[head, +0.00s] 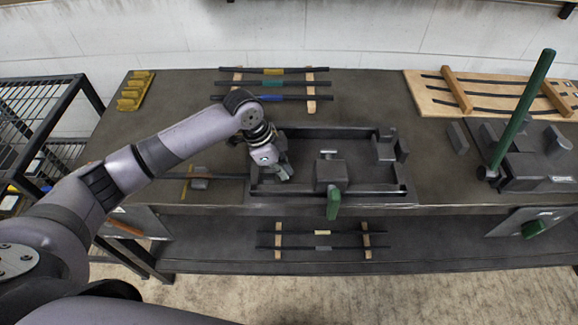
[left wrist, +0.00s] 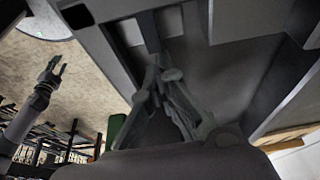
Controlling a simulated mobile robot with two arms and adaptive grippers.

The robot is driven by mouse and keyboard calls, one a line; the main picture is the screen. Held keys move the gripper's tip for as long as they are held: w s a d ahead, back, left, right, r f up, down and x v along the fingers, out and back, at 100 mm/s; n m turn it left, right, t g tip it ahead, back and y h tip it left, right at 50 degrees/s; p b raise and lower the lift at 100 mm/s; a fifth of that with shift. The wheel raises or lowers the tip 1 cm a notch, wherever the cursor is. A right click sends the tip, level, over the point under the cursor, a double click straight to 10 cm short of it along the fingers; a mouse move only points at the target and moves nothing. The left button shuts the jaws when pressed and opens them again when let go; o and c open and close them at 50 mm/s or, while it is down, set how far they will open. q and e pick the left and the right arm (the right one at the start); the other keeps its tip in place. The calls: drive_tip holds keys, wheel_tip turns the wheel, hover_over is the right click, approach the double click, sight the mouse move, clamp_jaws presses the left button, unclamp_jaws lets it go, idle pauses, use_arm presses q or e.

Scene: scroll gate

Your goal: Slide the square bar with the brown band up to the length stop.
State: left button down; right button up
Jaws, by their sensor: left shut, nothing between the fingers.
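A dark bar (head: 228,177) lies at the left of the dark fixture (head: 300,196), over a small grey support (head: 199,184). A small brownish patch shows on it near the support; its square section is too small to confirm. My left gripper (head: 284,176) points down into the left part of the fixture, right of the bar. In the left wrist view its fingers (left wrist: 155,85) are shut and empty. A block (head: 331,173) with a green handle (head: 333,204) stands mid-fixture, and another block (head: 388,150) at its right; I cannot tell which is the length stop. My right gripper (left wrist: 54,68) looks open.
Bars with yellow, green and blue bands (head: 273,84) lie at the back on wooden rests. More bars (head: 322,247) lie on the lower shelf. A green lever (head: 523,108) rises from a machine at right. A wooden board (head: 440,98) lies behind it.

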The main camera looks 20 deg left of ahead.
sight(267, 176)
use_arm(q)
drive_tip(key=shift+d, duration=0.1)
drive_tip(key=shift+a, duration=0.25)
drive_tip(key=a+p, duration=0.1)
drive_tip(key=s+a+p, duration=0.1)
drive_tip(key=a, duration=0.1)
drive_tip(key=shift+a+r+p, duration=0.1)
drive_tip(key=shift+a+p, duration=0.2)
drive_tip(key=shift+p, duration=0.1)
drive_tip(key=shift+s+a, duration=0.15)
drive_tip(key=shift+a, duration=0.15)
